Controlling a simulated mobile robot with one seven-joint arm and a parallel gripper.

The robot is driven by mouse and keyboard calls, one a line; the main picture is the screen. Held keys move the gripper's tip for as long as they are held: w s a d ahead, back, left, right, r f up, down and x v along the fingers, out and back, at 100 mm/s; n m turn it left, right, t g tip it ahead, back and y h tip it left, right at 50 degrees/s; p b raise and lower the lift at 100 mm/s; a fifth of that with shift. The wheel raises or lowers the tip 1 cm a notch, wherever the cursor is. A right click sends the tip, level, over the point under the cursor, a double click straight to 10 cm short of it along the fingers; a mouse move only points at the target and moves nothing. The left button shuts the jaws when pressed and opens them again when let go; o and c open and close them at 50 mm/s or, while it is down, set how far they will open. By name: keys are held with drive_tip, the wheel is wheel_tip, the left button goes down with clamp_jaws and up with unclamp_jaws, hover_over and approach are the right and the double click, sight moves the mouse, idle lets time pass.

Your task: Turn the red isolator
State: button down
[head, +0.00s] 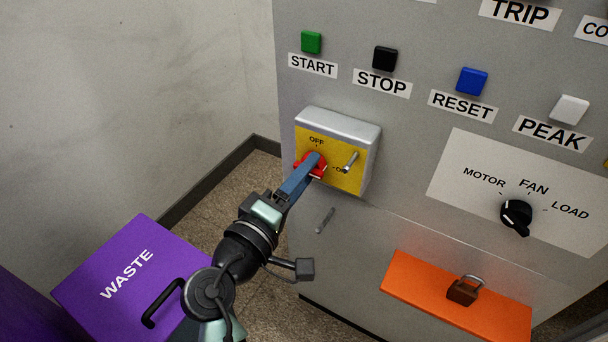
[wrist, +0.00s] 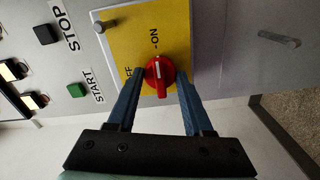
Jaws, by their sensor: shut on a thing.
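The red isolator (head: 322,170) is a round knob with a grip bar on a yellow plate (head: 331,181), on a grey box on the cabinet front. In the wrist view the knob (wrist: 161,87) is seen face on. Its white line points up, in line with the ON mark. The OFF label is at the left, partly hidden by a finger. My gripper (wrist: 160,73) is shut on the knob, with one blue finger on each side of its bar. In the head view my gripper (head: 316,167) covers part of the knob.
A metal pin (head: 350,161) sticks out of the plate beside the knob. Green START (head: 311,42) and black STOP (head: 385,58) buttons are above. A black selector (head: 516,215) and an orange panel with a padlock (head: 463,290) are at right. A purple WASTE bin (head: 110,245) stands lower left.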

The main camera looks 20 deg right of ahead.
drive_tip(key=shift+c, duration=1.5)
unclamp_jaws()
drive_tip(key=p+v, duration=0.1)
drive_tip(key=v, duration=1.2)
drive_tip(key=shift+p, duration=0.35)
